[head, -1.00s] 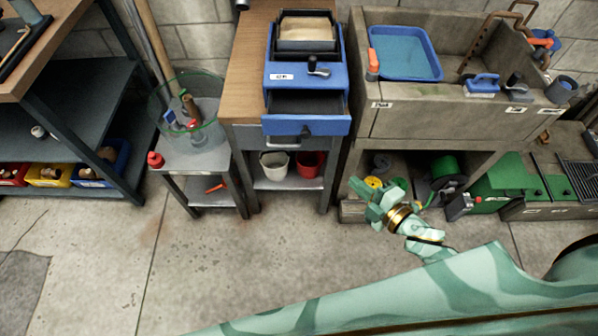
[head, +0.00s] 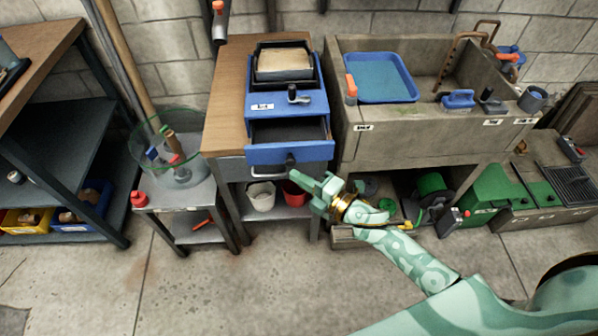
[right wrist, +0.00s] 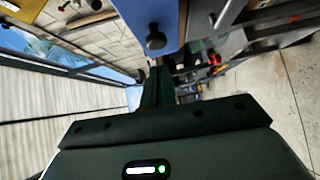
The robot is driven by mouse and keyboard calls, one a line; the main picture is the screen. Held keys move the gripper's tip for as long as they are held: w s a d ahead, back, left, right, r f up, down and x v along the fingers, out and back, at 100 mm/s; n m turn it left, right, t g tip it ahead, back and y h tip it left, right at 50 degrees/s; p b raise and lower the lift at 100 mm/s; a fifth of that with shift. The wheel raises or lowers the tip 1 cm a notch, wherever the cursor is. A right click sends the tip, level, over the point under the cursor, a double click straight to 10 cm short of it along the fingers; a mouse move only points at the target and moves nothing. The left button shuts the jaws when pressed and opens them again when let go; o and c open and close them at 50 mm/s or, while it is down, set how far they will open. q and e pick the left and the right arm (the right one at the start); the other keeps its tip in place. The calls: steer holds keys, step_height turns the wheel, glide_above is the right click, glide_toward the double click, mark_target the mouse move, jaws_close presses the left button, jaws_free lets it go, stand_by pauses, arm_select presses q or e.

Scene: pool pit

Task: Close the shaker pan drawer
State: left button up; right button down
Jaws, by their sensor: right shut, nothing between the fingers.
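The blue shaker (head: 300,104) stands on a wood-topped bench, with a pan of sandy material on top and a small dark crank on its face. Its pan drawer (head: 262,153) is pulled out, with the dark inside showing behind the blue front. A dark knob sits low on that front. My right gripper (head: 296,176) is shut and empty, just below and in front of the drawer front, close to the knob. Whether they touch I cannot tell. In the right wrist view the drawer front (right wrist: 145,12) and its knob (right wrist: 155,38) are ahead of the fingers (right wrist: 157,85). My left gripper is out of view.
A stone sink (head: 400,142) with a blue tray (head: 380,78) stands right of the bench (head: 228,100). A white bucket (head: 261,196) and a red bucket (head: 293,192) sit on the bench's lower shelf. A small metal table (head: 180,197) stands to the left. Floor in front is clear.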

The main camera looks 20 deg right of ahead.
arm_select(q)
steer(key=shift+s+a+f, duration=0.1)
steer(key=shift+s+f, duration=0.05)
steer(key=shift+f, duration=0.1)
arm_select(e)
steer(key=shift+w+d+f, duration=0.1)
steer(key=shift+w+d, duration=0.05)
steer(key=shift+w, duration=0.4)
steer(key=shift+w+d, duration=0.15)
steer(key=shift+w, duration=0.4)
